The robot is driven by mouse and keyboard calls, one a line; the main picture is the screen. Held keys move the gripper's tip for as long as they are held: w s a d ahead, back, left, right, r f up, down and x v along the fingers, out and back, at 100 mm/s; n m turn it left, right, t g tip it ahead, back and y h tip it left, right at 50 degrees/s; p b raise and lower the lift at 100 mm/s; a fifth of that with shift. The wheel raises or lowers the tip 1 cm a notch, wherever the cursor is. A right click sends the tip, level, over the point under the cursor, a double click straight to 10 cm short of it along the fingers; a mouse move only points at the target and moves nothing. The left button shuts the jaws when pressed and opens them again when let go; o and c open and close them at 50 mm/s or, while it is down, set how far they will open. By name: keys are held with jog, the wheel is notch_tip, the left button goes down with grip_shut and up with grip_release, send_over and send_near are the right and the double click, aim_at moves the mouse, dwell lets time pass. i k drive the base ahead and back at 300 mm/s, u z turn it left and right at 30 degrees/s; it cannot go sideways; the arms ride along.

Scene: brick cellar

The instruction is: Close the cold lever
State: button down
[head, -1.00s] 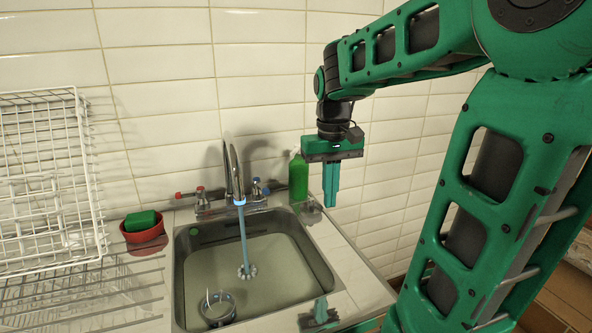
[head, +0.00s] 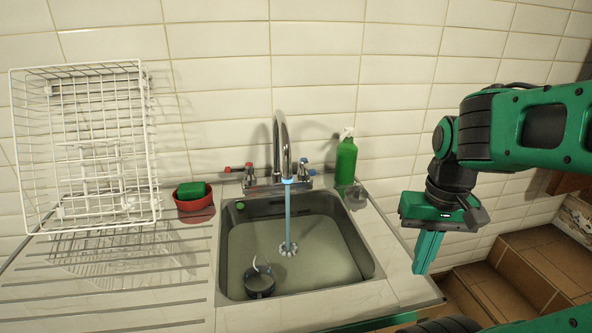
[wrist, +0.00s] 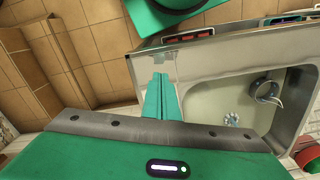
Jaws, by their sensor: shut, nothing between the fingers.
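The cold lever (head: 304,165), with a blue tip, is at the right of the chrome tap (head: 281,140). The hot lever (head: 246,168), with a red tip, is at the left. A stream of water (head: 287,215) runs from the spout into the sink basin (head: 300,273). My gripper (head: 419,272) is shut and empty, pointing down by the right edge of the counter, well right of the cold lever and apart from it. In the wrist view the closed fingers (wrist: 160,76) show beside the counter edge; the cold lever is not recognisable there.
A green spray bottle (head: 346,164) stands right of the tap, beside a small clear glass (head: 355,195). A red bowl with a green sponge (head: 194,189) and a white wire rack (head: 85,150) are at the left. A dark mug (head: 259,286) lies in the basin.

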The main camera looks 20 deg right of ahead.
aim_at(303, 162)
jog(key=k, duration=1.1)
jog(key=u, duration=0.65)
jog(key=i, duration=1)
jog(key=z, duration=0.05)
